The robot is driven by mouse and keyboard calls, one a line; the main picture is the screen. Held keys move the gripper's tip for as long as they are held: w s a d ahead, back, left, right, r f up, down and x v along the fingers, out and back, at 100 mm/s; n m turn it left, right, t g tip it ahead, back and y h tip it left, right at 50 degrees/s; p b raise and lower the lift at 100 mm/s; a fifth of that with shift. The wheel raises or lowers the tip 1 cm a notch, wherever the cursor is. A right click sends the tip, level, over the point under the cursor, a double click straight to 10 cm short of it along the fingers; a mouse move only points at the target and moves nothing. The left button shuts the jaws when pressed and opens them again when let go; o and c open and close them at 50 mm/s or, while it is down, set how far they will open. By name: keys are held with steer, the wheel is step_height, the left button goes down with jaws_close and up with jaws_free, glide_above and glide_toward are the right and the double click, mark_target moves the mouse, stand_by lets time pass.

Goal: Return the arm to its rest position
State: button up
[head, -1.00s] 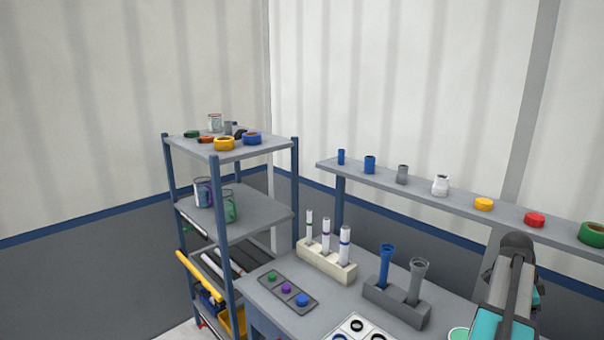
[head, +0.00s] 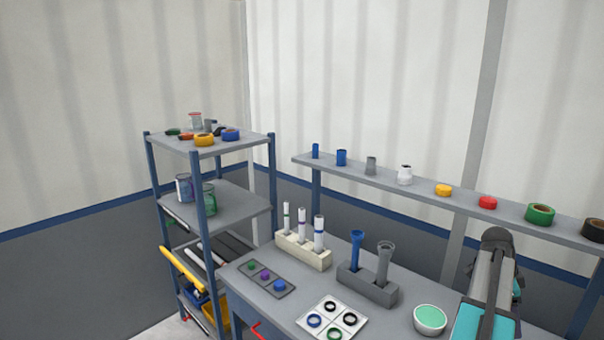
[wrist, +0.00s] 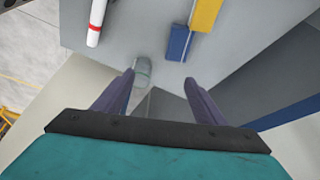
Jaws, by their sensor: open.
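My arm (head: 488,290), teal and grey, rises at the lower right of the head view, in front of the workbench's right part. My gripper's fingers do not show clearly in the head view. In the wrist view my gripper (wrist: 160,82) is open, with two dark purple fingers spread apart and nothing held between them. Beyond the fingertips are a grey surface and a blurred greenish clear object (wrist: 143,70), which the fingers do not touch.
The workbench (head: 405,318) carries a white pipe rack (head: 303,250), a grey holder (head: 366,285), a ring tray (head: 332,319) and a green bowl (head: 430,319). A wall shelf (head: 420,190) with small parts runs behind my arm. A shelving unit (head: 240,205) stands at left.

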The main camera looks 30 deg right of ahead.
steer(key=w+a+f+n+t, duration=0.1)
steer(key=w+a+f+n, duration=0.65)
steer(key=w+a, duration=0.55)
steer(key=w+a+f+n+t, duration=0.2)
steer(key=w+a+f+n, duration=0.5)
steer(key=w+a, duration=0.6)
steer(key=a+f+n+y, duration=0.1)
steer(key=a+f+n, duration=0.3)
steer(key=a, duration=0.9)
steer(key=s+a+f+n+y, duration=0.1)
steer(key=a+f+n, duration=0.3)
steer(key=a, duration=0.8)
steer(key=a+f+n+y, duration=0.1)
steer(key=a+f+n, duration=0.35)
steer(key=a, duration=0.85)
steer(key=s+f+g+b, duration=0.5)
steer(key=s+f+b, duration=0.5)
steer(key=s+f, duration=1.6)
steer(key=shift+f+b, duration=0.3)
steer(key=shift+f, duration=0.95)
steer(key=shift+a, duration=0.1)
